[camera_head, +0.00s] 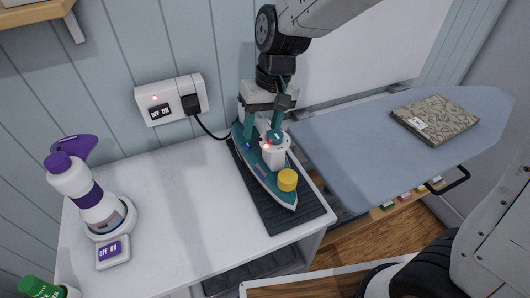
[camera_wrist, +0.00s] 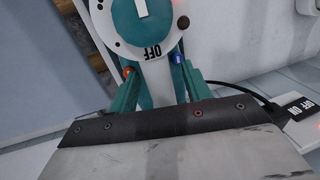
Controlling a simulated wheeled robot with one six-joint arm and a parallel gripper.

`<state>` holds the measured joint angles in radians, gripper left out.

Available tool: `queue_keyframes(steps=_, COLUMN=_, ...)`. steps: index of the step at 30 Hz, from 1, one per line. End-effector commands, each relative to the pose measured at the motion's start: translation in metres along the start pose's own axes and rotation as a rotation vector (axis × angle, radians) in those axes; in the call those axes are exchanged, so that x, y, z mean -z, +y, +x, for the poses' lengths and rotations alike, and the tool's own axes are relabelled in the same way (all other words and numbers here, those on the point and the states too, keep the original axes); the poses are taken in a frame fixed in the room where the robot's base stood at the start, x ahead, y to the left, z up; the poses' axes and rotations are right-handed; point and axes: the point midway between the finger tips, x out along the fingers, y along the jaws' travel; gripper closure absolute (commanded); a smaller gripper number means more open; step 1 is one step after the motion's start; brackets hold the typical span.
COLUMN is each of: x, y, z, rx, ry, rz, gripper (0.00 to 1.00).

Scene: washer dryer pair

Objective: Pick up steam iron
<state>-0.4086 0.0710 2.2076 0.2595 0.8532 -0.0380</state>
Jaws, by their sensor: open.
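The steam iron (camera_head: 259,167) is teal and white with a yellow cap at its front end and a small red light on top. It lies on a dark ribbed mat (camera_head: 293,221) on the white counter. In the wrist view the iron (camera_wrist: 148,25) shows its round white dial marked OFF, close ahead. My gripper (camera_head: 264,125) points down over the rear of the iron. Its two teal fingers are apart, one on each side of the iron's upper part; in the wrist view my gripper (camera_wrist: 158,88) is also open. Whether the fingers touch the iron cannot be told.
A wall socket (camera_head: 171,99) with a plug and black cord is behind the iron. A white and purple bottle-shaped device (camera_head: 93,203) stands at left on the counter. An ironing board (camera_head: 370,150) with a folded patterned cloth (camera_head: 434,119) is right of the counter.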

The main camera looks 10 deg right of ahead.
Motion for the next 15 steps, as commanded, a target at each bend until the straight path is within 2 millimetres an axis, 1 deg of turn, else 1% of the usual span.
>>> queue_keyframes(steps=2, x=0.0000, y=0.0000, z=-0.0002, rx=0.000, ry=0.000, rz=0.000, gripper=0.52)
queue_keyframes(steps=3, x=0.0000, y=0.0000, z=-0.0002, rx=0.000, ry=0.000, rz=0.000, gripper=0.57)
queue_keyframes(steps=5, x=-0.0001, y=0.0000, z=-0.0003, rx=0.000, ry=0.000, rz=0.000, gripper=0.74)
queue_keyframes(steps=6, x=-0.0001, y=0.0000, z=-0.0003, rx=0.000, ry=0.000, rz=0.000, gripper=0.85)
queue_keyframes(steps=8, x=-0.0001, y=0.0001, z=-0.0004, rx=0.000, ry=0.000, rz=0.000, gripper=1.00)
queue_keyframes(steps=15, x=0.0005, y=-0.0002, z=-0.0013, rx=0.000, ry=0.002, rz=0.000, gripper=1.00)
